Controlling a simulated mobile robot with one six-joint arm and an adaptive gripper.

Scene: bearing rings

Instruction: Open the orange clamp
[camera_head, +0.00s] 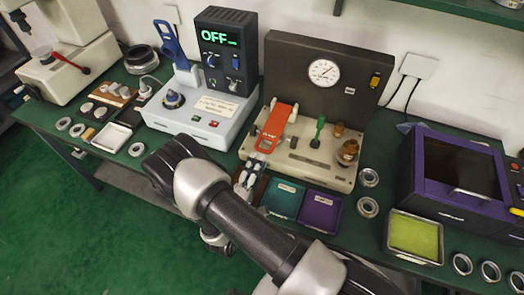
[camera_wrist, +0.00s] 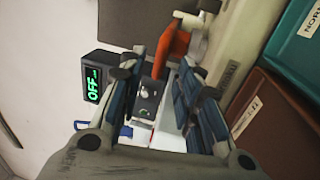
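The orange clamp (camera_head: 271,128) is a flat lever on the beige base of the gauge station. It slopes toward the front of that base. In the wrist view the orange clamp (camera_wrist: 172,46) shows just past the fingertips, in the gap between them. My gripper (camera_head: 252,175) is just in front of the clamp's near end in the head view. In the wrist view my gripper (camera_wrist: 162,68) has its two fingers well apart with nothing held between them. Whether a finger touches the clamp I cannot tell.
The gauge station (camera_head: 318,68) has a green lever (camera_head: 318,132) and brass knobs right of the clamp. A white machine with an OFF display (camera_head: 222,38) stands left. A teal tray (camera_head: 283,198) and purple tray (camera_head: 320,212) lie in front, near my gripper. Metal rings lie further right.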

